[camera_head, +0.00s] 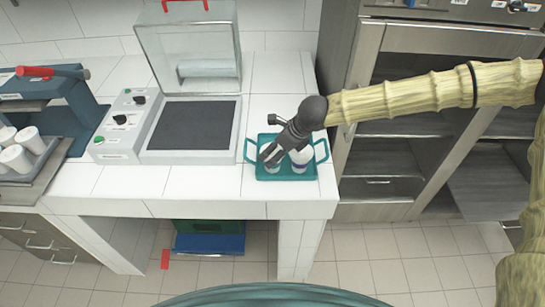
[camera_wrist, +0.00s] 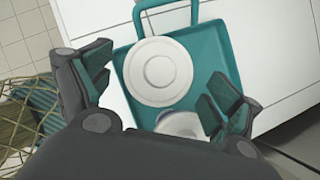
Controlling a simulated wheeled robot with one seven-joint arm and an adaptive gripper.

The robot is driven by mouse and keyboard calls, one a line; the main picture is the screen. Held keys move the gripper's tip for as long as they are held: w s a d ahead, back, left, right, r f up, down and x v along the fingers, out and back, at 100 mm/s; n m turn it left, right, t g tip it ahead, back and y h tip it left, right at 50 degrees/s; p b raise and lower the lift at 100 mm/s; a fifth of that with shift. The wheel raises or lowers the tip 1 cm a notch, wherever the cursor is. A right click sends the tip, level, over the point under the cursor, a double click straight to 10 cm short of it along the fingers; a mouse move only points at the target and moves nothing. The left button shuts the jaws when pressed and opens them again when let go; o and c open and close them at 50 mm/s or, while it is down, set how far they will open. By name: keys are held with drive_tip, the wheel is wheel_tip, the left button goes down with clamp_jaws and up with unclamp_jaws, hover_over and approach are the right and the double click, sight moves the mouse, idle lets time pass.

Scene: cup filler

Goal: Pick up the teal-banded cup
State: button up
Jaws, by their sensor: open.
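A teal tray (camera_head: 257,173) with two handles stands near the right end of the white counter and holds two white cups. One cup (camera_head: 302,160) is on the right of the tray; the other (camera_head: 271,162) is on the left, partly hidden by my gripper. My gripper (camera_head: 281,154) is open above the tray. In the wrist view, a round white lid or top (camera_wrist: 158,72) lies between the open fingers (camera_wrist: 158,92). A second white cup (camera_wrist: 182,123) with a bluish part shows below it, mostly hidden. I cannot tell which cup has the teal band.
A grey machine (camera_head: 190,128) with a raised clear lid (camera_head: 190,48) stands left of the tray. A rack of white cups (camera_head: 35,143) is at the far left. A grey shelving cabinet (camera_head: 375,187) stands close on the right.

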drive_tip(key=shift+p+x, duration=0.35)
drive_tip(key=shift+x, duration=1)
drive_tip(key=shift+s, duration=0.1)
drive_tip(key=c, duration=1.2)
